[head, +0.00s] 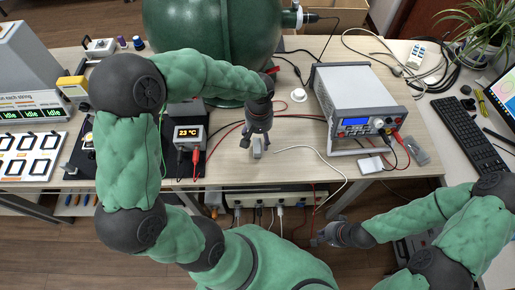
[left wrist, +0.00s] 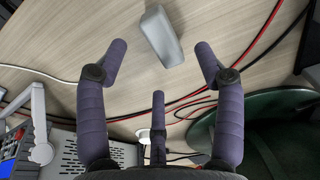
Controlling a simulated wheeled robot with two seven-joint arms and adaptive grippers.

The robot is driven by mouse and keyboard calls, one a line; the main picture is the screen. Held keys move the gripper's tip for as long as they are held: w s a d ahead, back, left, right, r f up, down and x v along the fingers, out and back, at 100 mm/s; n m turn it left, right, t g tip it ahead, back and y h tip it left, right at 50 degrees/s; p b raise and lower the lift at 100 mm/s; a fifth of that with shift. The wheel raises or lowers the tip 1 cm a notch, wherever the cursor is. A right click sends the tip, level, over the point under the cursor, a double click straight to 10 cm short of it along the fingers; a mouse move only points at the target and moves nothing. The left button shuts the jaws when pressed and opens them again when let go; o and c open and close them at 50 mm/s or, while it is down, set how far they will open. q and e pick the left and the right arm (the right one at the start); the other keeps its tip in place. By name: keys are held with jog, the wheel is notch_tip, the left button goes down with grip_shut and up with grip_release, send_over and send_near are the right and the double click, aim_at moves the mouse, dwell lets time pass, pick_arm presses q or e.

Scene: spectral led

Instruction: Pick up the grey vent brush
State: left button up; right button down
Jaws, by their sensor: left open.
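A smooth light grey block-like thing, which I take to be the grey vent brush (left wrist: 163,36), lies on the wooden table. In the head view the brush (head: 257,150) shows only in part, just below my left gripper (head: 258,137) near the table's front edge. In the left wrist view the open, empty fingers of my left gripper (left wrist: 160,65) point towards the brush. It lies between and beyond the two upper fingertips, apart from them. No bristles can be made out. My right gripper (head: 326,236) is low, in front of the table, far from the brush; its finger opening is too small to judge.
A large green vessel (head: 212,30) stands behind. Red, black and white cables (left wrist: 258,60) run over the table close to the brush.

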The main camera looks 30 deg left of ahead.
aim_at(259, 145)
pick_arm(q)
jog(key=shift+s+f+b, duration=0.15)
jog(key=shift+f+b, duration=1.15)
jog(key=shift+f, duration=1.4)
jog(key=shift+d+r, duration=0.1)
jog(key=shift+c, duration=0.3)
jog(key=c, duration=1.2)
